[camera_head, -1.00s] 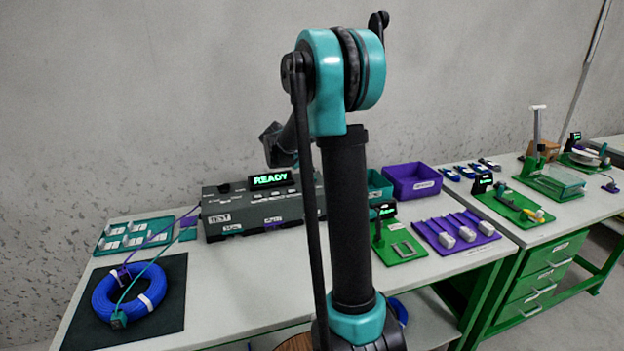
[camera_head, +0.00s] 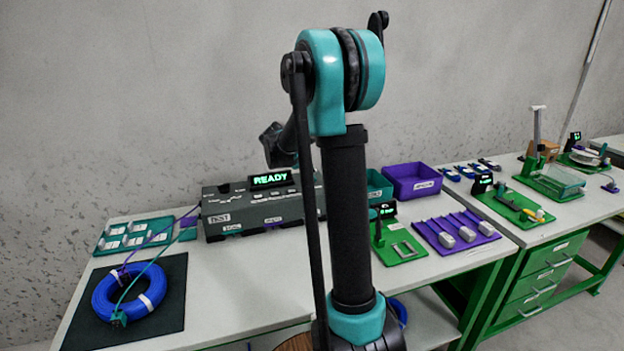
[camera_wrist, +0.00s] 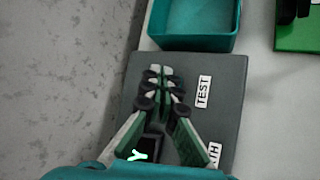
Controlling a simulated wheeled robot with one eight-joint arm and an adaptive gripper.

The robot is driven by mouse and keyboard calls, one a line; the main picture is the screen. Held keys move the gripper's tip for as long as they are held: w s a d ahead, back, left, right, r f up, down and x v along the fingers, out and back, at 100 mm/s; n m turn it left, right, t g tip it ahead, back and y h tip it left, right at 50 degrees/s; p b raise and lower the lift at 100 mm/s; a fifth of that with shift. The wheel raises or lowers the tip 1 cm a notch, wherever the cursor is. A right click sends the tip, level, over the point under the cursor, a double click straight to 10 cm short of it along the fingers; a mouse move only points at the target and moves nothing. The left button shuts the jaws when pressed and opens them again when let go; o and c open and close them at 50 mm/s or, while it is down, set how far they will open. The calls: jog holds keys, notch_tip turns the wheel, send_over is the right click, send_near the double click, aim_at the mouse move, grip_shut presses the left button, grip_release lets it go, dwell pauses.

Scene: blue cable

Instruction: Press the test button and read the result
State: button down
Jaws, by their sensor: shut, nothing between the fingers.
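The dark grey tester box (camera_head: 270,208) stands on the bench. Its lit display (camera_head: 270,179) reads READY in green. In the wrist view the box top (camera_wrist: 228,115) lies beneath my gripper (camera_wrist: 158,82), which is shut and empty. A white TEST label (camera_wrist: 203,92) sits just right of the fingertips. I see no test button; the fingers cover part of the box top. I cannot tell whether the fingertips touch it. The blue cable coil (camera_head: 101,299) lies left of the box, with purple and teal leads running towards the box. In the head view my arm hides the gripper.
The coil rests on a dark mat (camera_head: 172,320). A teal bin (camera_wrist: 193,43) adjoins the box, and a purple bin (camera_head: 413,181) stands farther right. A teal tray (camera_head: 103,248) of labelled pieces is at the left. The bench front (camera_head: 240,300) is clear.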

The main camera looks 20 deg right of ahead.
jog(key=shift+f, duration=0.1)
dwell(0.4)
jog(key=shift+f, duration=0.3)
jog(key=shift+f, duration=0.5)
dwell(0.8)
dwell(0.3)
jog(key=shift+r, duration=0.95)
jog(key=shift+r, duration=2.5)
